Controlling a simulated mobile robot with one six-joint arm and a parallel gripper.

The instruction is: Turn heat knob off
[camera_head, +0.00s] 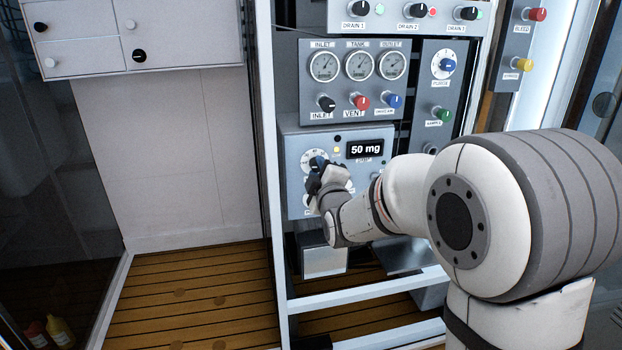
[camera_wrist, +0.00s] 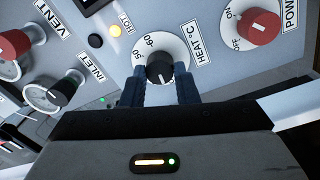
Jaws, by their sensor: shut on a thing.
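The heat knob (camera_wrist: 160,69) is black, on a round white dial marked 50 and 60 beside a "HEAT °C" label (camera_wrist: 197,48). A small white mark shows on the knob's face. My gripper (camera_wrist: 160,84) has its two dark blue fingers on either side of the knob, shut on it. In the head view my gripper (camera_head: 317,168) reaches the dial (camera_head: 308,155) on the left of the lower panel and hides most of the knob. A yellow "HOT" light (camera_wrist: 115,31) is lit near the dial.
The inlet knob (camera_wrist: 62,92) and red vent knob (camera_wrist: 14,44) are on the left. A "50 mg" display (camera_head: 365,149) and upper gauges (camera_head: 358,65) are nearby.

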